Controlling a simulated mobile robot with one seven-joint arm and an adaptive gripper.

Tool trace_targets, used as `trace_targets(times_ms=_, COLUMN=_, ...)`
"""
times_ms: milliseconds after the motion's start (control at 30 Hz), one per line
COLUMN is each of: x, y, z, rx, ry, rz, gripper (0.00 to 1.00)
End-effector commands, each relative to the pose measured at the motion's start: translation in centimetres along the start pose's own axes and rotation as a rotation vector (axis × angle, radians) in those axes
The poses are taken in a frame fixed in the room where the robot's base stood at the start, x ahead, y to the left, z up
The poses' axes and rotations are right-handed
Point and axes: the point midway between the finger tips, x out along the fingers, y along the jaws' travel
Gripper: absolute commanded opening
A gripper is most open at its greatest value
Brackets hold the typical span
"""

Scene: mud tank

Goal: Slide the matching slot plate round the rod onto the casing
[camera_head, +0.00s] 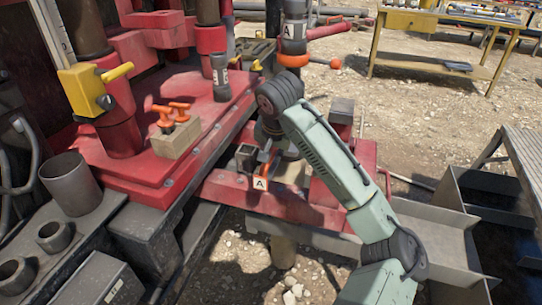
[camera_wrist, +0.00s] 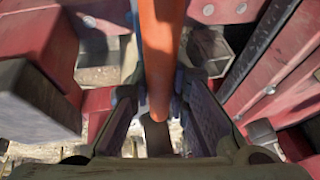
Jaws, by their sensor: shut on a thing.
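My gripper (camera_head: 266,158) is low over the red beam structure in the middle of the head view. In the wrist view its two dark fingers (camera_wrist: 168,115) are shut on an orange bar (camera_wrist: 160,50). In the head view an orange piece with a white "A" label (camera_head: 260,184) shows just below the gripper; it looks like the held slot plate, mostly hidden. A dark upright rod (camera_head: 293,30) with an "A" label and an orange collar (camera_head: 293,60) stands behind my arm. A tan pipe (camera_head: 283,252), possibly the casing, shows below the beam. I cannot tell whether the plate touches anything.
A red platform (camera_head: 185,120) with a wooden block (camera_head: 177,138) bearing orange-handled pieces lies left of my gripper. A dark cylinder with a label (camera_head: 220,78) stands behind it. A square hollow post (camera_head: 246,157) is close by. A grey metal trough (camera_head: 435,240) is at right.

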Motion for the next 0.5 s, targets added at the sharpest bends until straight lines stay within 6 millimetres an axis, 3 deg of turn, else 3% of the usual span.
trace_targets(times_ms=500, x=0.6, y=-0.1, z=-2.2, rx=0.001, ry=0.007, rz=-0.003, gripper=0.00)
